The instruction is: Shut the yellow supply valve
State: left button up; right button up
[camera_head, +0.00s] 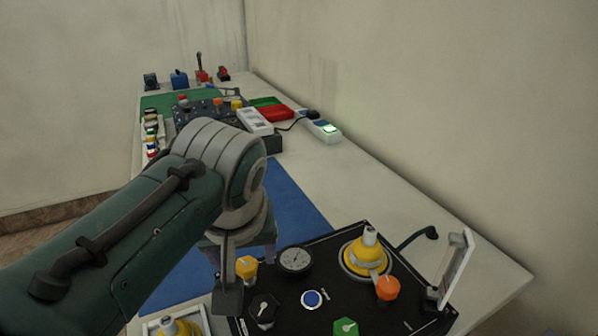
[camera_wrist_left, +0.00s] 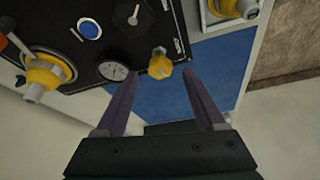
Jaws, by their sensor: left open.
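The yellow valve knob (camera_head: 246,268) sits on the left edge of the black panel (camera_head: 335,288), beside a round gauge (camera_head: 296,259). My left gripper (camera_head: 238,272) is over this edge of the panel, pointing down. In the left wrist view, its two fingers (camera_wrist_left: 158,78) are spread and empty, with the yellow knob (camera_wrist_left: 159,67) between and just beyond the tips. I cannot tell whether a finger touches the knob. My forearm and wrist hide part of the table in the head view. My right gripper is not in view.
A large yellow fitting (camera_head: 366,254) and an orange knob (camera_head: 388,288) stand on the panel's right. A black knob (camera_head: 264,308), a green knob (camera_head: 345,328) and a blue button (camera_head: 312,299) are near. A blue mat (camera_head: 300,212) lies behind. Another yellow fitting (camera_head: 176,327) is at lower left.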

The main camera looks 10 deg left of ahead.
aim_at(247, 268)
pick_arm(q)
jog(key=shift+b+x, duration=0.3)
jog(key=shift+x, duration=0.8)
grip_shut()
